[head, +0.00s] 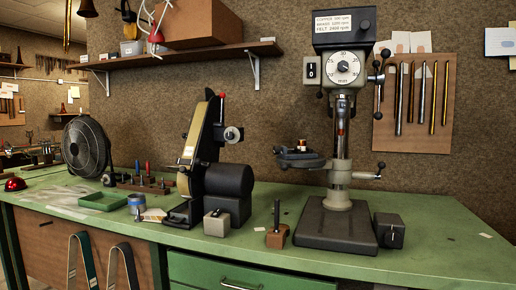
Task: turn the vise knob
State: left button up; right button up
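A grey drill press (340,150) stands on the right part of the green bench. A small dark vise-like fixture (304,161) sits on its left side, at mid-column height. A small dark knob-like end (279,150) shows at the fixture's left; it is too small to tell its exact shape. A separate lever with a dark ball (380,165) sticks out to the right of the column. Neither of my grippers is in view.
The green bench (450,240) has free room at its front right. A belt sander (205,160) stands left of the press. A brown block with an upright pin (277,236) sits before the press. A black fan (87,147) and green tray (103,201) are left.

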aim_at(276, 150)
jog(key=u, duration=0.1)
jog(key=i, duration=0.25)
jog(key=u, duration=1.85)
jog(key=i, duration=2.45)
jog(key=z, duration=1.1)
